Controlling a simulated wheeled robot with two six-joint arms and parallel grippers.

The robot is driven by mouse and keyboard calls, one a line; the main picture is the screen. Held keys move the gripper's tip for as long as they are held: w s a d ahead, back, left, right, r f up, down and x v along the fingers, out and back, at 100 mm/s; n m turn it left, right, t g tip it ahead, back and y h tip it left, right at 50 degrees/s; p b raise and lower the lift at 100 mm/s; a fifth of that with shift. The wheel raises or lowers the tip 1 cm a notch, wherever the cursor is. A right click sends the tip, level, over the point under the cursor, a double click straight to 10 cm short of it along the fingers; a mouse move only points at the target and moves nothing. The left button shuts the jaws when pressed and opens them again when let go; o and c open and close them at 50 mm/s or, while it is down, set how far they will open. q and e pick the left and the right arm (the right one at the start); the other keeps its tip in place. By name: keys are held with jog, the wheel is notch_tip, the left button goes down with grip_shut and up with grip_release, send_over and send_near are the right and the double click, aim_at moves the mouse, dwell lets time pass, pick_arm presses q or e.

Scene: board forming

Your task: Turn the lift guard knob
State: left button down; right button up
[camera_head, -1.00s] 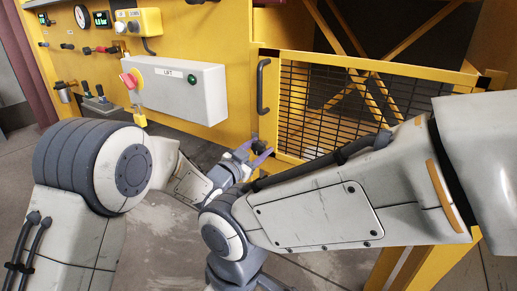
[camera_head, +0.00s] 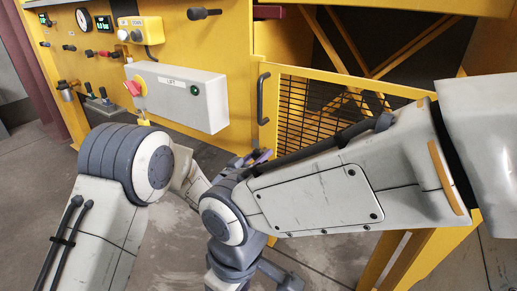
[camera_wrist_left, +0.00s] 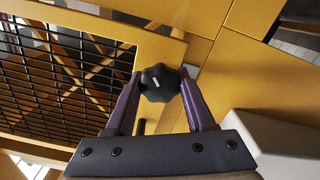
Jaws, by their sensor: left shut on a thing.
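The guard knob (camera_wrist_left: 160,82) is a black, lobed knob with a white mark on its face, set on the yellow guard frame. In the left wrist view it sits between the two purple fingers of my left gripper (camera_wrist_left: 159,90), which is shut on it. In the head view the left gripper (camera_head: 258,156) shows only as a bit of purple finger, and my right arm hides most of it and the knob. The mesh guard (camera_head: 310,112) has a yellow frame and a dark vertical handle (camera_head: 263,97). My right gripper is out of view.
A grey box labelled LIFT (camera_head: 185,97) with a red switch stands left of the guard, close to my left arm. A yellow button box (camera_head: 140,30) and gauges are above it. My right forearm crosses in front of the guard.

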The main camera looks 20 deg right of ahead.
pick_arm(q)
jog(key=n+p, duration=0.4)
jog(key=n, duration=0.2)
jog(key=shift+r+p, duration=0.15)
jog(key=shift+p, duration=0.15)
jog(key=shift+n+p, duration=1.05)
jog(key=shift+n, duration=0.95)
jog(key=shift+f, duration=0.2)
jog(key=shift+c, duration=1.3)
grip_release()
jog(key=shift+a, duration=0.1)
